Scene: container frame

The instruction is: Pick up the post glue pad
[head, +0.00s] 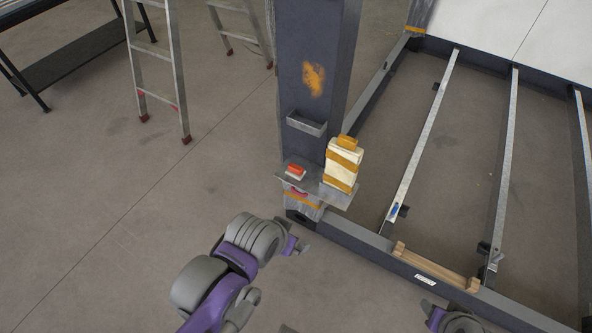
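A small orange-and-white pad (295,172) lies on a grey shelf plate (316,185) on the dark post (309,75). I take it for the post glue pad, but cannot be sure. A cream block with orange bands (342,167) stands upright on the plate's right part, with an orange piece (347,142) on top. An orange smear (314,79) marks the post. My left gripper (298,246) is below and in front of the plate, apart from the pad; its finger opening is unclear. My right gripper (428,307) is at the lower edge, partly cut off, away from the plate.
An empty grey holder (307,124) is fixed to the post above the plate. The container frame's front beam (365,243) runs to the lower right, with a wooden piece (434,266) on it. Ladders (158,70) stand behind left.

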